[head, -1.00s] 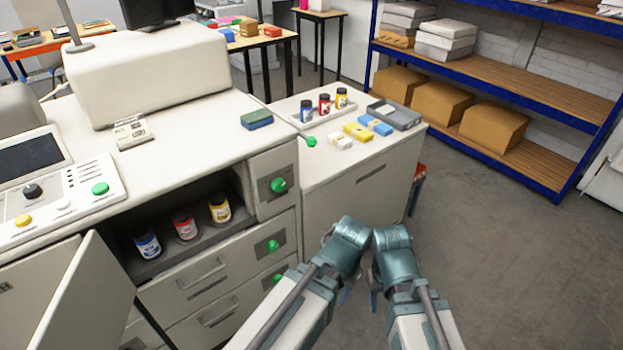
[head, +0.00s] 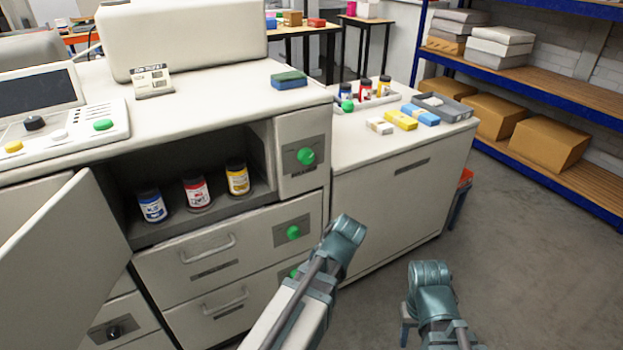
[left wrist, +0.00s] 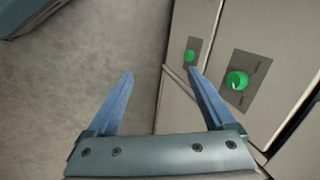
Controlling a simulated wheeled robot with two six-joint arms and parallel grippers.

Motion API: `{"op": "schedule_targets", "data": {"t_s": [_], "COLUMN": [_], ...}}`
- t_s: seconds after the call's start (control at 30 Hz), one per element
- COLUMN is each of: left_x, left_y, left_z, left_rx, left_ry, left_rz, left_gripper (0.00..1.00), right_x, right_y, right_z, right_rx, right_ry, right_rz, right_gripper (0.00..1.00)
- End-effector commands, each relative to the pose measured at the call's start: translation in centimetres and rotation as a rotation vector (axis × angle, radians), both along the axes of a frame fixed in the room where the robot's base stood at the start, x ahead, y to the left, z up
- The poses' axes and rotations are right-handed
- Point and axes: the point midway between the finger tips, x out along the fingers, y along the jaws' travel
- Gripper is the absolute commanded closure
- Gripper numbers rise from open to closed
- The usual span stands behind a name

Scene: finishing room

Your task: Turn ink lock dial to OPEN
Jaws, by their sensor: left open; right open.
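A green dial (head: 306,156) sits on a grey plate at the right of the open ink compartment; its label is too small to read. A second green dial (head: 293,232) is on the drawer below, and another is partly hidden lower down. In the left wrist view, two green dials show, a nearer one (left wrist: 237,79) and a smaller one (left wrist: 189,56). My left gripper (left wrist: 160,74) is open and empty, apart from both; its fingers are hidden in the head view. My right gripper (head: 405,328) is open, low over the floor, away from the dials.
Blue, red and yellow ink bottles (head: 197,192) stand in the compartment (head: 140,238). A white door (head: 60,250) hangs open at the left. A lower cabinet (head: 400,180) holding a tray, more bottles and coloured boxes stands to the right. The floor (head: 530,280) at right is clear.

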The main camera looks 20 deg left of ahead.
Motion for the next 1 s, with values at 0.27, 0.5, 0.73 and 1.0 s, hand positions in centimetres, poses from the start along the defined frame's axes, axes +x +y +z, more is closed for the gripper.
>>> {"op": "schedule_targets", "data": {"t_s": [0.27,0.5,0.73,1.0], "left_x": [5.1,10.4,12.8,13.2], "left_y": [3.6,3.0,0.5,-0.4], "left_z": [4.3,12.8,18.8,20.3], "left_rx": [0.502,1.075,1.418,1.501], "left_ry": [0.131,0.449,0.741,0.830], "left_rz": [-0.498,-0.932,-1.098,-1.122], "left_gripper": [0.12,0.12,0.12,0.12], "right_x": [0.0,0.0,0.0,0.0], "right_y": [0.0,0.0,0.0,0.0], "right_z": [-0.6,-0.5,-0.6,-0.6], "right_rx": [0.000,0.000,0.000,0.000], "right_ry": [0.000,0.000,0.000,0.000], "right_rz": [0.000,0.000,0.000,0.000], "right_gripper": [0.50,0.50,0.50,0.50]}}
